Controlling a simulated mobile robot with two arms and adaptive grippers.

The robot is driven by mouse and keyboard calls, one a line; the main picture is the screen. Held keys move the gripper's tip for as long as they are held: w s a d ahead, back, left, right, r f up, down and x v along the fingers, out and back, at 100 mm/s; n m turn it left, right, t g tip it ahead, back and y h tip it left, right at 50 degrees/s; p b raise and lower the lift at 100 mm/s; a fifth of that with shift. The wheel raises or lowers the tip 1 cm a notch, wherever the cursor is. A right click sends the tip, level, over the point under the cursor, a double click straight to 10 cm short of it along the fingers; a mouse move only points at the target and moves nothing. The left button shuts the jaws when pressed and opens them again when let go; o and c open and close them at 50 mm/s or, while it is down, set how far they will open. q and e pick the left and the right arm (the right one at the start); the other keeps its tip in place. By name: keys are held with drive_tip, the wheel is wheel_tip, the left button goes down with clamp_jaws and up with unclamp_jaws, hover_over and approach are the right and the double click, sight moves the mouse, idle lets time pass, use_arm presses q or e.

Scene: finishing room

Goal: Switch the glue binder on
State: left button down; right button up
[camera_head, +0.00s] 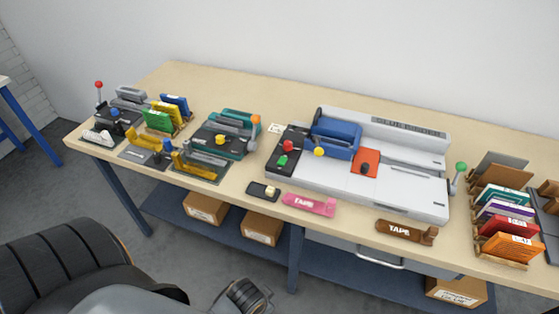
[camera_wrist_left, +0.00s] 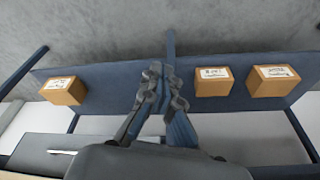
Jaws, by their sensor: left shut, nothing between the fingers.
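The glue binder (camera_head: 410,188) appears to be the long white machine on the workbench, with a blue clamp (camera_head: 335,138) and an orange-red plate. The switch's on or off position is too small to tell. My left gripper shows in the left wrist view (camera_wrist_left: 165,85), shut and empty, with the lower shelf behind it. My left arm is at the bottom left of the head view, in front of the bench and away from the binder. My right gripper is not in view.
A small black box with a cream block (camera_head: 262,191), a pink tape holder (camera_head: 309,205) and a brown one (camera_head: 405,231) lie along the front edge. Other tools (camera_head: 225,135) crowd the left. Book racks (camera_head: 507,225) stand right. Cardboard boxes (camera_head: 205,208) sit below.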

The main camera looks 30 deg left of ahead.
use_arm(q)
drive_tip(key=w+a+r+n+t, duration=0.1)
drive_tip(key=w+r, duration=0.1)
drive_tip(key=r, duration=0.4)
drive_tip(key=w+a+r+t, duration=0.1)
drive_tip(key=w+a+r, duration=0.15)
drive_tip(key=r, duration=0.45)
drive_tip(key=w+a+r+n+t+y, duration=0.1)
drive_tip(key=w+a+r+t, duration=0.3)
drive_tip(key=w+r, duration=0.4)
drive_tip(key=w+a+r+n+t+y, duration=0.2)
drive_tip(key=w+a+r+t, duration=0.2)
drive_tip(key=w+a+r, duration=0.3)
drive_tip(key=w+r, duration=0.1)
drive_tip(key=w, duration=0.2)
drive_tip(key=shift+n+t+y+p, duration=0.3)
drive_tip(key=shift+n+p, duration=0.1)
drive_tip(key=shift+w, duration=0.2)
drive_tip(key=p, duration=0.2)
hover_over(279, 170)
wheel_tip(279, 170, down, 3)
drive_tip(key=shift+a+f, duration=0.1)
drive_tip(key=shift+f, duration=0.05)
wheel_tip(279, 170, down, 3)
drive_tip(key=shift+f, duration=0.7)
